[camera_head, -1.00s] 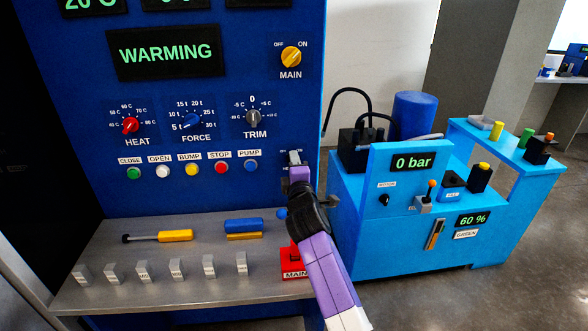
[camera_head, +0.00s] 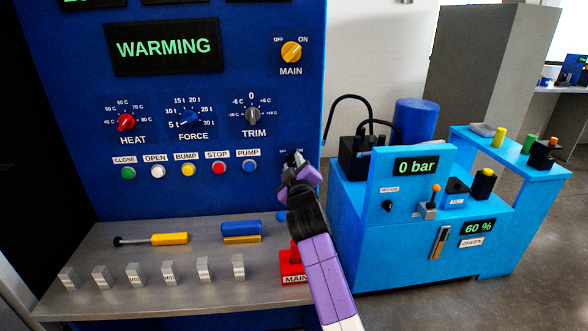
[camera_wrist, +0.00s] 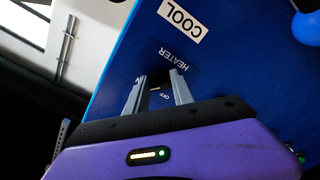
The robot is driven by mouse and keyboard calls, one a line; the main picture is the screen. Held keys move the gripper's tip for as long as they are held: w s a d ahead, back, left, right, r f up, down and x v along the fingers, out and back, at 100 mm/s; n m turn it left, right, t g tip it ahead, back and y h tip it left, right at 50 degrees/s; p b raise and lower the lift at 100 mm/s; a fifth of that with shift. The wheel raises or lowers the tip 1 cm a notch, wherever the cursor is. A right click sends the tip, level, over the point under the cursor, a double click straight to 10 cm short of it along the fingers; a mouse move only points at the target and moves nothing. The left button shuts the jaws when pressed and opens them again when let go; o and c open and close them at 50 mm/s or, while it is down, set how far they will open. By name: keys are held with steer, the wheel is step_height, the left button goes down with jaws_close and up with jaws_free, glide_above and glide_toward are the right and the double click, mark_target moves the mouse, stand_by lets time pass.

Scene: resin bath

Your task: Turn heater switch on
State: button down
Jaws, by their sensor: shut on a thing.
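The heater switch (camera_wrist: 156,88) is on the blue press panel, mostly hidden by my fingers. In the wrist view the word HEATER (camera_wrist: 174,57) is printed just beyond the fingertips and OFF between the fingers. My gripper (camera_head: 298,166) is at the panel's lower right, below the trim dial. It also shows in the wrist view (camera_wrist: 158,78), its two grey fingers on either side of the dark switch, shut on it. The switch's exact setting is hidden. The panel display (camera_head: 167,47) reads WARMING.
Heat (camera_head: 126,122), force (camera_head: 190,117) and trim (camera_head: 252,115) dials and a row of buttons lie left of my gripper. A red MAIN block (camera_head: 292,264) and several grey blocks stand on the shelf below. A light-blue pump unit (camera_head: 430,230) stands to the right.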

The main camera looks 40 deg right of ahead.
steer(key=shift+f+m, duration=0.1)
steer(key=shift+m, duration=0.2)
steer(key=c, duration=1.1)
jaws_free()
steer(key=shift+a, duration=0.1)
steer(key=v, duration=0.7)
steer(key=shift+s+a, duration=0.2)
steer(key=shift+s, duration=0.1)
